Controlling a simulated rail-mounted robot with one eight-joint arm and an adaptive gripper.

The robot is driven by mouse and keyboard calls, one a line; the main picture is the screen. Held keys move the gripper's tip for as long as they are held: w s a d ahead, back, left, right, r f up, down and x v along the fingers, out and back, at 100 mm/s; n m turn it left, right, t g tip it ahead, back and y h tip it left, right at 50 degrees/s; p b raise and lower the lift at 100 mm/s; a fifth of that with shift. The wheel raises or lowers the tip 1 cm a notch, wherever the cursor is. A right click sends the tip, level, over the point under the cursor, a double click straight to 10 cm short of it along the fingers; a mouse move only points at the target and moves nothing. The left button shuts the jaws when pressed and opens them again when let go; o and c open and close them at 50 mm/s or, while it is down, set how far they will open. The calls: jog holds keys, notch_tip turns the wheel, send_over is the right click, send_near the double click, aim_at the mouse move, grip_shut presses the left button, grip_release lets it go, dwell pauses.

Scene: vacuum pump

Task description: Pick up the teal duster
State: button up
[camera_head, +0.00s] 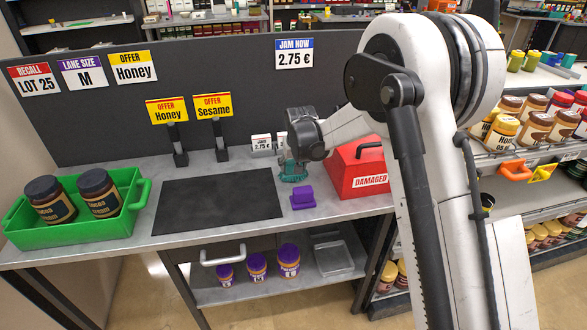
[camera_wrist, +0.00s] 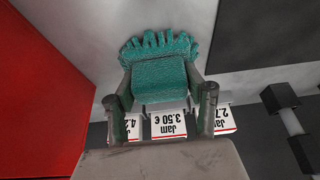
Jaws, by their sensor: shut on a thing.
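The teal duster (camera_wrist: 158,73) is a teal block with a fringed far edge, in the middle of the wrist view. My gripper (camera_wrist: 160,88) has one finger on each side of the block and is shut on it. In the head view the duster (camera_head: 293,174) shows below my gripper (camera_head: 292,160), just left of the red box and behind the purple block. I cannot tell whether the duster touches the counter.
The red "DAMAGED" box (camera_head: 352,178) stands close on the right. A purple block (camera_head: 302,198) lies in front. Price cards (camera_wrist: 168,124) are near my fingers. A black mat (camera_head: 215,200) and a green tray (camera_head: 137,212) with two jars are to the left.

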jog(key=shift+r, duration=0.1)
notch_tip(320, 180, up, 4)
jog(key=shift+r, duration=0.1)
jog(key=s+a+r, duration=0.6)
jog(key=s, duration=0.4)
jog(key=shift+r, duration=0.3)
jog(key=o, duration=0.6)
jog(key=c, duration=0.3)
jog(key=shift+c, duration=0.2)
